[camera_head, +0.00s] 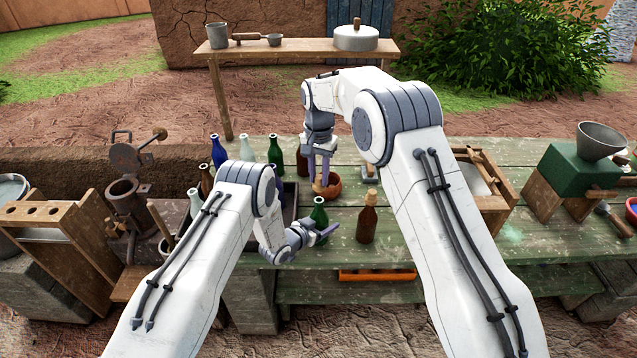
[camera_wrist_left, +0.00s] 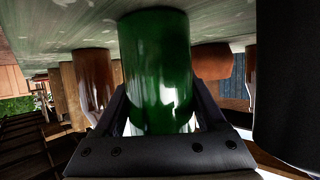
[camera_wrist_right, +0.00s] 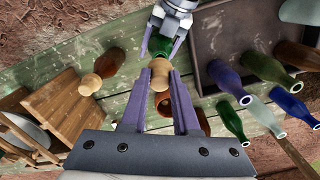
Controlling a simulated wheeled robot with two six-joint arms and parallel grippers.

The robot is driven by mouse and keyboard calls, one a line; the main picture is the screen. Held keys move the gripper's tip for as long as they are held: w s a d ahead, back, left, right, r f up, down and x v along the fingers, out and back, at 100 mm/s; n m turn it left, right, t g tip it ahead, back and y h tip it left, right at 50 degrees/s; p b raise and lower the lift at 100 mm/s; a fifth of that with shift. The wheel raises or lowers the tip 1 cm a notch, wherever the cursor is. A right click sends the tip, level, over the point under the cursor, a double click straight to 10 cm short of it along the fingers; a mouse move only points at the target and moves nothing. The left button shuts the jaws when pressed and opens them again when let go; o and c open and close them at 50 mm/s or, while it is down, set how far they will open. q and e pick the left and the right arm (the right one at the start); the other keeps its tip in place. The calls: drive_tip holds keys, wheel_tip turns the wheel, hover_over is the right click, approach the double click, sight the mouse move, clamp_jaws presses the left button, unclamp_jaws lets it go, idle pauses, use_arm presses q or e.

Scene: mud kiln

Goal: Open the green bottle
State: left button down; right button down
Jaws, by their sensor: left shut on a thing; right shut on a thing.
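The green bottle (camera_head: 319,213) stands near the front edge of the table, and its body fills the middle of the left wrist view (camera_wrist_left: 157,70). My left gripper (camera_head: 328,232) is shut around its body from the side. My right gripper (camera_head: 319,178) points down from above and is shut on a tan cork stopper (camera_wrist_right: 160,72). The stopper is in line with the bottle's mouth.
A brown corked bottle (camera_head: 367,220) stands close to the right. A terracotta bowl (camera_head: 332,188) sits just behind. Blue (camera_head: 218,152) and other glass bottles stand at the left around a dark tray. A wooden crate (camera_head: 488,190) is at the right.

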drive_tip(key=shift+r, duration=0.2)
use_arm(q)
unclamp_jaws()
drive_tip(key=b+v, duration=0.2)
drive_tip(key=v, duration=0.8)
drive_tip(key=shift+s+a, duration=0.2)
use_arm(e)
wheel_tip(320, 180, down, 2)
drive_tip(key=shift+f, duration=0.1)
use_arm(q)
drive_tip(key=shift+v, duration=0.75)
